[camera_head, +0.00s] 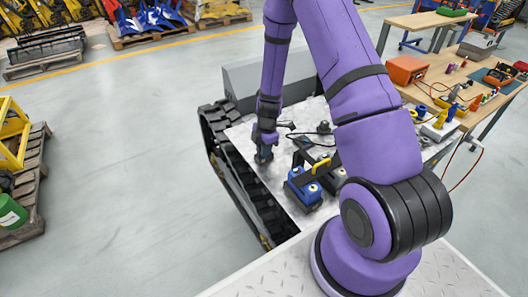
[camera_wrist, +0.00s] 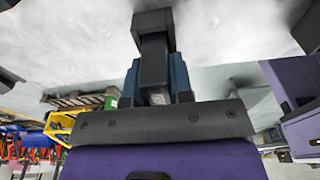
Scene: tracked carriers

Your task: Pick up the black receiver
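My gripper (camera_head: 264,152) points down close over the left part of the tracked carrier's grey metal deck (camera_head: 240,133) in the head view. Its fingers look dark and small there, and the gap between them is not clear. A small black item (camera_head: 323,127) with a thin black cable lies on the deck to the right of my gripper. It may be the black receiver, but I cannot tell for sure.
A blue box (camera_head: 303,190) stands on the deck's near part, with a black and yellow item (camera_head: 320,167) beside it. My arm hides part of the deck. A wooden workbench (camera_head: 465,75) with an orange case (camera_head: 405,70) is at the right.

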